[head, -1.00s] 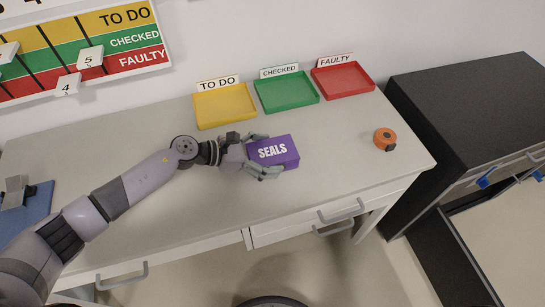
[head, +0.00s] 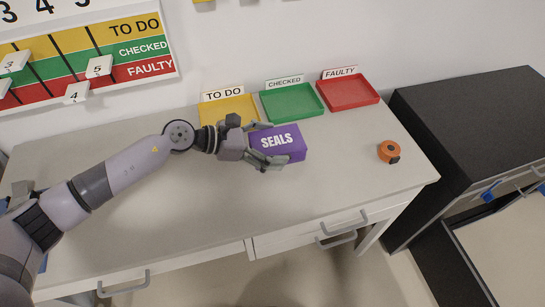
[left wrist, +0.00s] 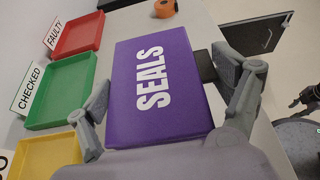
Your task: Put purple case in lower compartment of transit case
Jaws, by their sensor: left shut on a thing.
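The purple case (head: 277,142), marked SEALS, is between the fingers of my left gripper (head: 266,146). The gripper is shut on it from two opposite sides. The case appears raised a little above the worktop, in front of the green tray. In the left wrist view the purple case (left wrist: 165,88) fills the middle, with a finger on each side. A large black case (head: 475,115) with blue latches stands right of the bench, probably the transit case; its compartments are not clearly visible. A dark gripper, probably my right one (left wrist: 306,97), shows at the wrist view's right edge; its jaws are unclear.
Yellow (head: 228,108), green (head: 292,102) and red (head: 347,93) trays line the back of the bench (head: 190,210). An orange round item (head: 389,152) lies near the right end. The front of the worktop is clear. Drawers with handles are below.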

